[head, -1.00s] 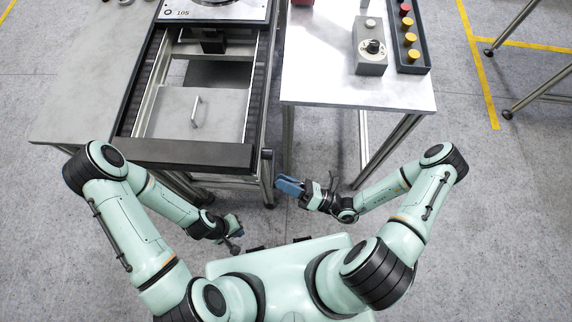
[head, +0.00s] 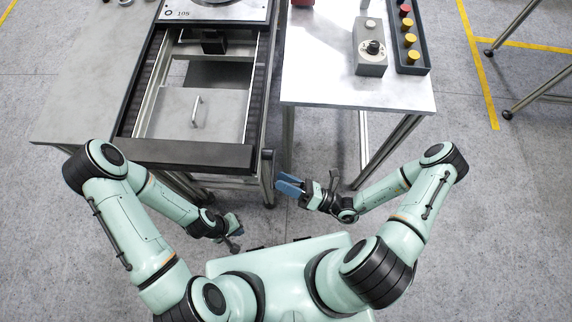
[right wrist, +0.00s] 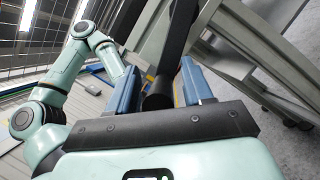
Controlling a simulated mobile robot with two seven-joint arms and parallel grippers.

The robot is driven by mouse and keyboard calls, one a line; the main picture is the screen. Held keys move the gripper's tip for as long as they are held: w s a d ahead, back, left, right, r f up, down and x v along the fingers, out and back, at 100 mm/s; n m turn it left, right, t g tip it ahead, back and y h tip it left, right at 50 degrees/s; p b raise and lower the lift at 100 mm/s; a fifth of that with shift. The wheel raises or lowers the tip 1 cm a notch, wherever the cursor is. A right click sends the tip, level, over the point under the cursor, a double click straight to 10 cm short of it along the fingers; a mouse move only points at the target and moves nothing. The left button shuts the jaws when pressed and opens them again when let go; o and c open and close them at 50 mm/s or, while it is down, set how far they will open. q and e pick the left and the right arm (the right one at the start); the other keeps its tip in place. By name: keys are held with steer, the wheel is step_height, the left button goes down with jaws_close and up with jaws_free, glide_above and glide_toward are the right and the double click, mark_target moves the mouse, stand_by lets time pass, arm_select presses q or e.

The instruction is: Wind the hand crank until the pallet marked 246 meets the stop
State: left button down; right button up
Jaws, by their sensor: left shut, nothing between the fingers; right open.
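A light pallet (head: 205,12) at the top of the conveyor carries a marking that looks like 105. A pallet marked 246 cannot be made out. A small dark knob (head: 267,154) at the conveyor's front right corner may be part of the hand crank. My right gripper (head: 290,184) is open, just below and right of that knob. In the right wrist view, a black rounded part (right wrist: 158,97) shows between the blue fingers; it may be the crank handle, and nothing is gripped. My left gripper (head: 236,232) is shut and empty, low in front of my body.
The conveyor's front end bar (head: 195,156) is dark. Behind it lies a grey plate (head: 180,118) with a handle. A side table (head: 330,85) at right bears a grey control box (head: 370,60) and a dark tray (head: 412,66) of buttons.

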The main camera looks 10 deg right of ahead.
arm_select(q)
steer(key=s+f+b, duration=0.1)
steer(key=f, duration=0.1)
steer(key=s+f+b, duration=0.2)
steer(key=shift+s, duration=0.1)
arm_select(e)
steer(key=v, duration=1.3)
steer(key=shift+s+d, duration=0.1)
steer(key=shift+d, duration=0.05)
